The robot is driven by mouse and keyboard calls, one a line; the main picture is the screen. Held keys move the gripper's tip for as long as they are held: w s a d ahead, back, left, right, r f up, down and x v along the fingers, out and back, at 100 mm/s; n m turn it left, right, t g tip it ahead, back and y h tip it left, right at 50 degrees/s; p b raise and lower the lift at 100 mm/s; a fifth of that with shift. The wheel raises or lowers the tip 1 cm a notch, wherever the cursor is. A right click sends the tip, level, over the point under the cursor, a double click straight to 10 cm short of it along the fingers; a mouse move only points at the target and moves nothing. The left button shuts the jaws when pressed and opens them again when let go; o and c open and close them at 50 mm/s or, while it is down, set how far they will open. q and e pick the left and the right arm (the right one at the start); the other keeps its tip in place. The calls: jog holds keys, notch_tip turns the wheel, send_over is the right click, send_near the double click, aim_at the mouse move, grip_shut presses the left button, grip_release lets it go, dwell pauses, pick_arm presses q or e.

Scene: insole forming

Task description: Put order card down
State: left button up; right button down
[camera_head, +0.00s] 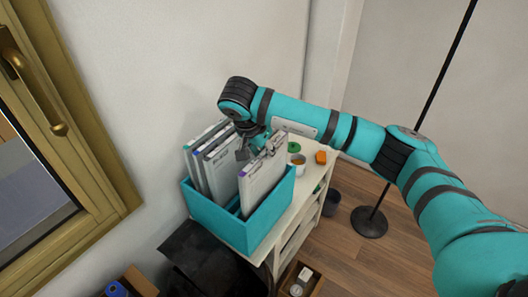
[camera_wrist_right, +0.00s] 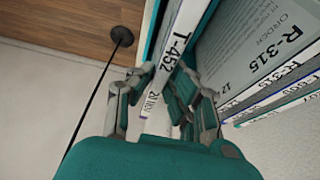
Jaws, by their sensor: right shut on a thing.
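My right gripper (camera_head: 256,146) reaches over a teal box (camera_head: 254,227) and is shut on the top edge of an order card (camera_head: 263,183). The card is pale with a purple corner and stands slightly tilted. Its lower part is hidden behind the box's front wall, and whether it touches the bottom cannot be told. In the right wrist view the fingers (camera_wrist_right: 172,84) straddle this card, marked T-452 (camera_wrist_right: 180,42). My left gripper is not in view.
The box sits on a pale shelf unit (camera_head: 290,222) against the wall. A white cup (camera_head: 298,163), a green round thing (camera_head: 294,147) and an orange block (camera_head: 320,157) are on its top, right of the box. A black stand (camera_head: 369,222) is on the floor.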

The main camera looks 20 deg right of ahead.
jog(key=shift+f, duration=1.05)
jog(key=c, duration=1.7)
grip_release()
jog(key=shift+c, duration=0.2)
jog(key=o, duration=0.5)
jog(key=shift+c, duration=0.2)
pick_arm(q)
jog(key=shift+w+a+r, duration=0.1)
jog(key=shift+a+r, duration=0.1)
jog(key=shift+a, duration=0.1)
pick_arm(e)
jog(key=shift+r, duration=0.2)
jog(key=shift+a+r, duration=0.1)
jog(key=shift+r, duration=0.1)
pick_arm(q)
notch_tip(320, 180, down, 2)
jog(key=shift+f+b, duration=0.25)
jog(key=shift+b, duration=1)
pick_arm(e)
jog(key=v, duration=1.1)
jog(key=shift+s+r, duration=0.1)
jog(key=shift+r, duration=0.15)
